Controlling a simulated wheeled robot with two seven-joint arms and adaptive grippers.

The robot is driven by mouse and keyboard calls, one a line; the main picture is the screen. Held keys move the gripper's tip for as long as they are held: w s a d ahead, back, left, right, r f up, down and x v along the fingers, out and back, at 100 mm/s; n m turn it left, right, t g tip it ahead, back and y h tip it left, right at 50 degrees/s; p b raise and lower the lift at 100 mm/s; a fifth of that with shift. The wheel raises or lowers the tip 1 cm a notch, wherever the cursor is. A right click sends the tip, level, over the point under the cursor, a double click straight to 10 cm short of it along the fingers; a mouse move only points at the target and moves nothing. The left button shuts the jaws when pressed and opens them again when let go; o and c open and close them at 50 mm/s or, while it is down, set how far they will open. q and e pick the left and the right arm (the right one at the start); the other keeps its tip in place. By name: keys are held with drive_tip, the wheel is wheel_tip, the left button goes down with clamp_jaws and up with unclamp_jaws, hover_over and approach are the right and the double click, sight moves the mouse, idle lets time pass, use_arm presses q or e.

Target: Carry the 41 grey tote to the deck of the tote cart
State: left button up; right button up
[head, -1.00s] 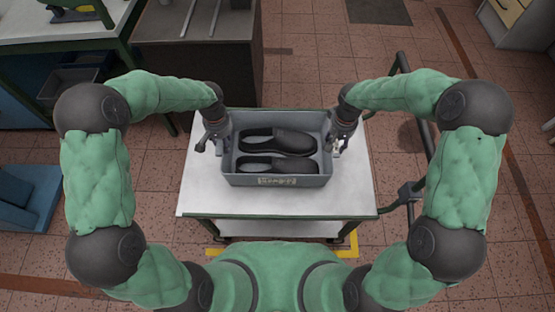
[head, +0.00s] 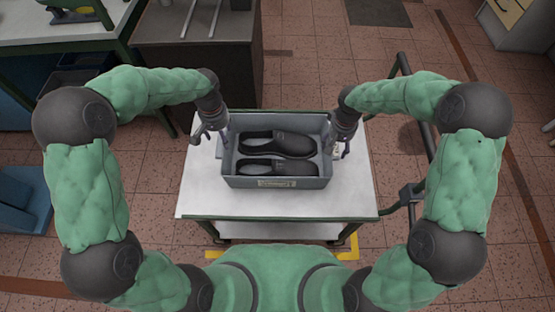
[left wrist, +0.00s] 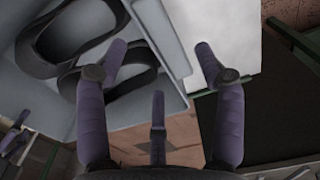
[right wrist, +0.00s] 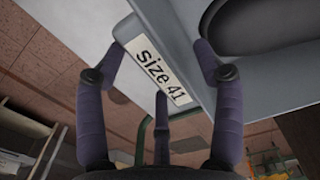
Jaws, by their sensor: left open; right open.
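The grey tote (head: 232,182) sits on the white deck of the tote cart (head: 200,202) in the head view. Fingertip contact cannot be told.
The cart's dark push handle (head: 410,195) stands at its right. A dark-topped bench (head: 198,40) stands behind the cart at the left, with another workbench (head: 60,24) further left. A blue object (head: 22,205) lies at the left edge. Tiled floor is clear at right.

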drive_tip(key=shift+r, duration=0.1)
use_arm(q)
wheel_tip(320, 180, up, 7)
drive_tip(key=shift+f, duration=0.15)
use_arm(e)
wheel_tip(320, 180, up, 12)
idle(0.4)
idle(0.5)
